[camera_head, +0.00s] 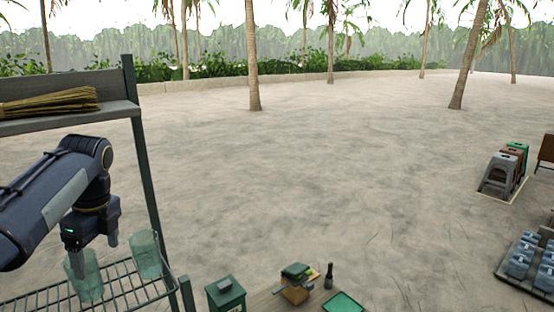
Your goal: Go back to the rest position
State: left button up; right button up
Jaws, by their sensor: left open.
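My left gripper (94,250) reaches in from the left, pointing down, with its fingers apart. One pale green glass (86,278) stands on the wire rack (110,291) right at the fingers, and one finger seems to show through or behind it. A second similar glass (146,254) stands on the rack to the right, apart from the gripper. I cannot tell whether a finger touches the first glass. My right gripper is out of view.
A straw broom (50,103) lies on the upper shelf (70,124) above my left arm. The shelf's dark post (146,170) stands just right of the gripper. A green box (225,294) and a dark bottle (328,276) are at the bottom. Stools (498,176) stand right; open sand fills the middle.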

pick_arm(q)
jog(key=s+d+f+n+t+h+b, duration=0.2)
jog(key=s+d+f+n+h, duration=0.1)
jog(key=s+d+f+n, duration=0.6)
jog(key=s+d+f+n+t+h+b, duration=0.2)
jog(key=s+d+f+n, duration=0.7)
jog(key=s, duration=0.5)
jog(key=n+t, duration=0.1)
jog(key=n, duration=0.1)
jog(key=shift+f+n+t+h, duration=0.15)
jog(key=shift+n+t+h, duration=0.15)
jog(key=shift+n+h, duration=0.1)
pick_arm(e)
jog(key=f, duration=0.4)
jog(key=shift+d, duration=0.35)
